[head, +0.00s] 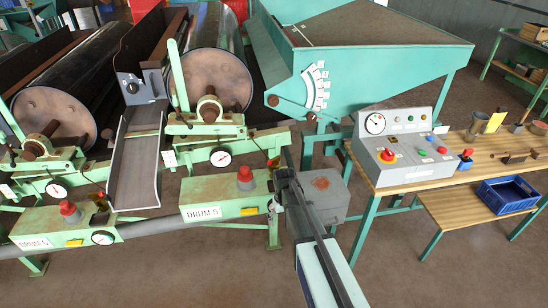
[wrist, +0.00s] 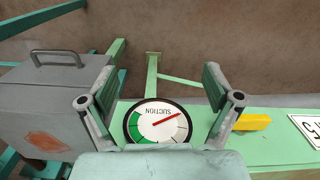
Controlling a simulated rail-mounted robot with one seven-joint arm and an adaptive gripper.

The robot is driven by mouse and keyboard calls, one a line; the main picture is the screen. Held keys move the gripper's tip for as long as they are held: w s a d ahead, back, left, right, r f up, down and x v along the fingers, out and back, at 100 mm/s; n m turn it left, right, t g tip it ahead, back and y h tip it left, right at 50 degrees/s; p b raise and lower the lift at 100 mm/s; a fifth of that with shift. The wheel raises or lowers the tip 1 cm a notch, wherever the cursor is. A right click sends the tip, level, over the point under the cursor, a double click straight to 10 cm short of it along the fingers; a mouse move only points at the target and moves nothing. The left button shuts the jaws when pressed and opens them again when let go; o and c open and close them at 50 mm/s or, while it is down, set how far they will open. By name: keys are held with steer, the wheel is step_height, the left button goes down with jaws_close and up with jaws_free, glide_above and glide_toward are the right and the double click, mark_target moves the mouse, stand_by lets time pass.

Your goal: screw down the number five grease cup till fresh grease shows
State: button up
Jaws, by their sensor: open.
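No grease cup can be made out for certain. The right drum's green bearing stand (head: 205,125) carries a small rounded part on its bearing (head: 209,108), too small to identify. Below it, a green beam (head: 222,190) bears a plate (head: 205,212) that seems to read DRUM 5 and a red-topped knob (head: 245,174). My gripper (head: 279,188) is at the beam's right end. In the wrist view my gripper (wrist: 158,85) is open and empty, its fingers either side of a suction gauge (wrist: 158,122). A plate ending in a 5 (wrist: 308,130) lies to the right.
A grey box (head: 322,193) with a handle stands right of the beam and shows in the wrist view (wrist: 45,95). A sloping metal chute (head: 135,170) is left of the right drum. A control box (head: 395,148) sits on the wooden bench (head: 470,150). A yellow tag (wrist: 252,120) is beside my gripper.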

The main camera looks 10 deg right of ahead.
steer(key=w+r+n+t, duration=0.2)
steer(key=w+r, duration=1.4)
steer(key=r, duration=0.5)
step_height(320, 180, up, 11)
steer(key=n+g, duration=0.1)
steer(key=n, duration=0.2)
glide_above(274, 162)
steer(key=f+p, duration=0.2)
steer(key=f, duration=0.3)
steer(key=f+p, duration=0.1)
steer(key=f, duration=0.5)
steer(key=f+p, duration=0.2)
steer(key=f, duration=0.3)
steer(key=shift+w+d+f+p, duration=0.1)
steer(key=shift+w+f+p, duration=0.1)
steer(key=shift+w+p, duration=0.15)
steer(key=c, duration=1.2)
